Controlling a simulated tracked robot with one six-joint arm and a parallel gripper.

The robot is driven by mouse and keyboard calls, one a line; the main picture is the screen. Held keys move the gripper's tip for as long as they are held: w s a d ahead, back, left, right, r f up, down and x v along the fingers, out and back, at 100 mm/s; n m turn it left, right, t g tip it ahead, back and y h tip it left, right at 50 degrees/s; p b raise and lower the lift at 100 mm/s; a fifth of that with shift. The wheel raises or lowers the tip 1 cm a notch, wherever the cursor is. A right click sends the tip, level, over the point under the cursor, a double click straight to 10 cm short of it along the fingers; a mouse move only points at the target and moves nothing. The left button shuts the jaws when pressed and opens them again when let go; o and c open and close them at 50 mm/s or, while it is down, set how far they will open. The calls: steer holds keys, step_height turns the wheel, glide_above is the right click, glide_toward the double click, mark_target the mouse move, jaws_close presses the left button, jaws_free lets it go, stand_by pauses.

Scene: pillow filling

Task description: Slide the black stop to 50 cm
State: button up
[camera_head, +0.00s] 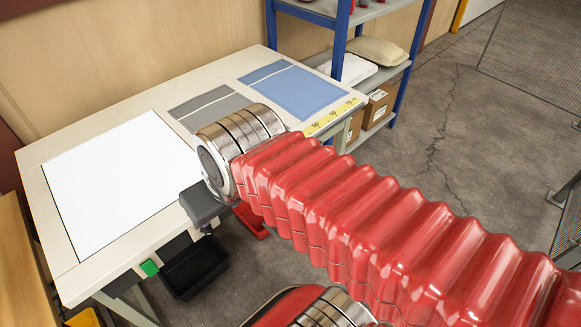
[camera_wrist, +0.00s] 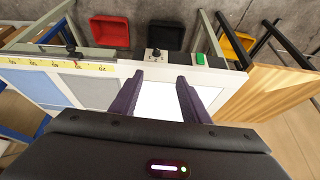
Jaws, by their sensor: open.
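The black stop (camera_wrist: 72,52) is a small dark knob-topped piece at the table edge in the wrist view, on the rail beside the yellow ruler (camera_wrist: 60,66), near its low-number end. The far end of the ruler also shows in the head view (camera_head: 333,117), with its higher numbers. The stop is hidden behind my arm there. My gripper (camera_wrist: 160,78) is open and empty, its two dark fingers apart above the white sheet (camera_wrist: 160,103). It is to the right of the stop in the wrist view, clear of it.
A small control box (camera_wrist: 155,54) and a green button (camera_wrist: 201,59) sit along the table edge. Red (camera_wrist: 110,31), black (camera_wrist: 165,36) and yellow (camera_wrist: 237,45) bins are beyond it. A blue-post shelf (camera_head: 340,40) stands past the ruler end. Blue and grey panels lie flat on the table.

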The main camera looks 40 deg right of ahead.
steer(key=w+d+f+m+y, duration=0.25)
steer(key=f+m+y, duration=0.25)
steer(key=f+m, duration=0.25)
steer(key=w+d+f+m+y, duration=0.2)
steer(key=d+f+m+y, duration=0.2)
steer(key=f+m+y, duration=0.3)
steer(key=s+d+f+m+t+h, duration=0.1)
steer(key=d+f+m+t+h, duration=0.2)
steer(key=d+m, duration=0.4)
steer(key=s+d+f+m+t+h, duration=0.1)
steer(key=d+f+m+t+h, duration=0.3)
steer(key=d+m, duration=0.3)
steer(key=s+d+f+m+t+h, duration=0.1)
steer(key=d+f+m+t+h, duration=0.2)
steer(key=d+m, duration=0.4)
steer(key=d+t+h, duration=0.1)
steer(key=d+t, duration=0.1)
steer(key=d, duration=0.3)
steer(key=shift+f+t+h, duration=0.25)
steer(key=shift+t+h, duration=0.05)
steer(key=shift+w+a, duration=0.15)
steer(key=shift+w, duration=3.35)
steer(key=shift+w+a, duration=0.1)
steer(key=shift+w, duration=3.35)
